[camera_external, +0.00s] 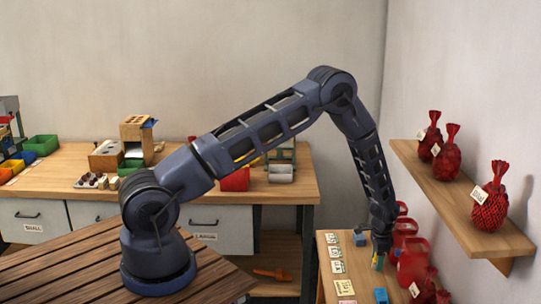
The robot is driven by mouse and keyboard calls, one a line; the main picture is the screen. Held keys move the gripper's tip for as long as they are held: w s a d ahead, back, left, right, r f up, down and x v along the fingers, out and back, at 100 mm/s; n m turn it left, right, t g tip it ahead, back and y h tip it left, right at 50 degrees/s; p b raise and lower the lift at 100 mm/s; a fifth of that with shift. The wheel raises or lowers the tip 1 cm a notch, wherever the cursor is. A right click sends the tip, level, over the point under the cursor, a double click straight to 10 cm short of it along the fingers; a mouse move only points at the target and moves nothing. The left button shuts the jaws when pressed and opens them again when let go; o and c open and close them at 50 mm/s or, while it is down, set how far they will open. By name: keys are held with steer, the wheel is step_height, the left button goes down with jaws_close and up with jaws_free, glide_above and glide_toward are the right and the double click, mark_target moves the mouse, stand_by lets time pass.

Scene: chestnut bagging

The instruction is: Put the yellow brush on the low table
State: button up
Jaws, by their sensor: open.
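My gripper (380,252) is at the end of the arm, reaching down over the low table (325,281) at the right. It is open. A small yellow and blue-green thing (377,263), perhaps the yellow brush, shows right at the fingertips, just above or on the tabletop. It is too small to tell whether it touches the fingers or the table. The low table is wooden and narrow and stands by the right wall.
A wall shelf (460,205) with red net bags juts out at right. A workbench (292,189) with bins stands behind.

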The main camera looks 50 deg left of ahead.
step_height(320, 180, up, 12)
steer(key=s+a+r+n+t, duration=0.1)
steer(key=s+a+r, duration=0.4)
steer(key=r, duration=0.7)
steer(key=s+a+r+n, duration=0.2)
steer(key=s+a+r, duration=0.2)
steer(key=r, duration=0.8)
steer(key=s+a+r+n+t, duration=0.1)
steer(key=s+a+r, duration=0.4)
steer(key=r, duration=0.6)
steer(key=s+a+r+n+t, duration=0.1)
steer(key=s+a+r, duration=0.2)
steer(key=s+r, duration=0.3)
steer(key=s+a+r+n, duration=0.1)
steer(key=s+a+r, duration=0.25)
steer(key=s, duration=0.55)
steer(key=s+a+r+n, duration=0.1)
steer(key=s+a, duration=0.1)
steer(key=s, duration=0.7)
steer(key=s+a+r+n+t, duration=0.1)
steer(key=s+a+n, duration=0.1)
steer(key=s, duration=0.7)
steer(key=shift+t, duration=0.3)
